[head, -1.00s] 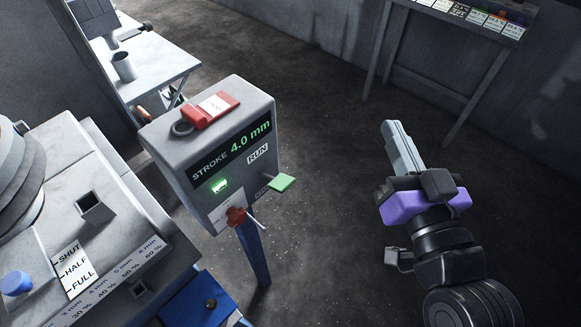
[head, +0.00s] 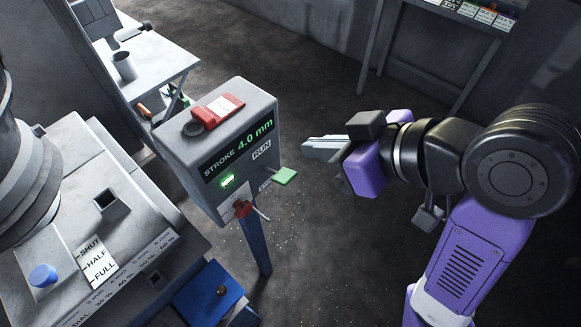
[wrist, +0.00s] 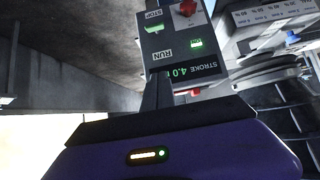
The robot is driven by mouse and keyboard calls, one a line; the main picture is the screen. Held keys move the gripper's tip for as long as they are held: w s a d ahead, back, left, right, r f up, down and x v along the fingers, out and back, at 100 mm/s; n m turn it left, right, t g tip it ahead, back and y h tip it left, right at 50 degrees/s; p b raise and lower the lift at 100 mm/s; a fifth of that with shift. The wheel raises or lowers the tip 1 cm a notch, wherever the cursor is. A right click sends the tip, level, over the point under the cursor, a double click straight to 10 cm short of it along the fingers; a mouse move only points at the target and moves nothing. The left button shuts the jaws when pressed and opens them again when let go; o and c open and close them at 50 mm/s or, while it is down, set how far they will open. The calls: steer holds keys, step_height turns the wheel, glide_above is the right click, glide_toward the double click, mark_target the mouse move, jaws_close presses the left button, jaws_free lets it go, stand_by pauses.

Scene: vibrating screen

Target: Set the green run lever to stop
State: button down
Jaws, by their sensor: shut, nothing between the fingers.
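The green run lever (head: 285,176) sticks out from the face of a grey control box (head: 232,100) on a blue post. Its green handle also shows in the wrist view (wrist: 158,29), between the STOP and RUN labels. In the head view the RUN label (head: 262,150) is above the lever, and the lower label is partly hidden by it. The display reads STROKE 4.0 mm, and a green lamp (head: 228,182) is lit. My gripper (head: 306,146) is shut and empty, right of the box and apart from it, pointing left. It appears slightly above the lever.
A grey machine (head: 135,215) with a blue knob (head: 43,276) stands at left. Tables stand behind. The floor right of the box is open.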

steer(key=shift+s+d+f, duration=0.15)
steer(key=shift+s+f, duration=0.15)
steer(key=shift+f, duration=0.1)
glide_above(292, 177)
steer(key=a, duration=0.1)
steer(key=f, duration=0.4)
steer(key=w+f+p, duration=0.1)
steer(key=f, duration=0.1)
steer(key=shift+a, duration=0.15)
steer(key=f, duration=0.2)
steer(key=d+f, duration=0.1)
steer(key=shift+s+f+p, duration=0.3)
steer(key=shift+s, duration=0.1)
steer(key=shift+d+f, duration=0.1)
steer(key=shift+f, duration=0.15)
steer(key=shift+f, duration=0.1)
